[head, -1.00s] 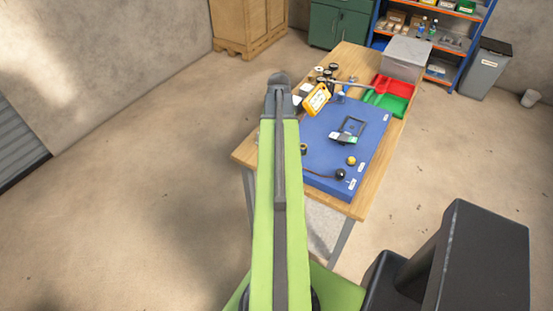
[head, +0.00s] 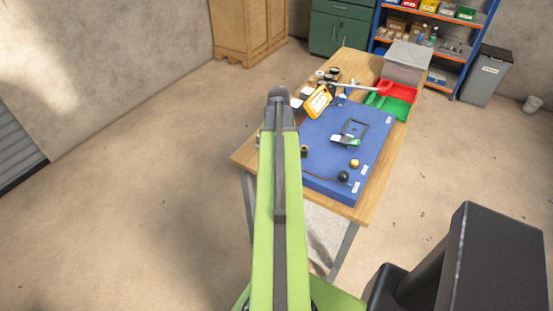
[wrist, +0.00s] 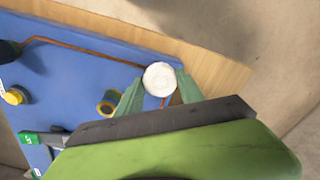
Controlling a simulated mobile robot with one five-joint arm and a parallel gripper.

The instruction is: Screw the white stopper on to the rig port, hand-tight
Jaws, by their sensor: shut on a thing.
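The white stopper (wrist: 160,76) shows as a round white disc in the wrist view. My gripper (wrist: 160,84) is shut on it, with one green finger on each side. The stopper is over the front part of the blue board (wrist: 90,70), near its edge; its height above the board is unclear. A brass-coloured ring fitting (wrist: 107,103) with an open centre is on the board, left of the stopper and apart from it. It also shows in the head view (head: 304,152). I cannot tell whether this is the rig port. My arm hides the gripper in the head view.
A copper line (wrist: 80,47) crosses the board from a black knob (wrist: 8,51) and passes behind the stopper. A yellow knob (wrist: 15,96) is at left. On the wooden table (head: 340,212) are a yellow meter (head: 317,102) and red (head: 400,90) and green trays (head: 392,105).

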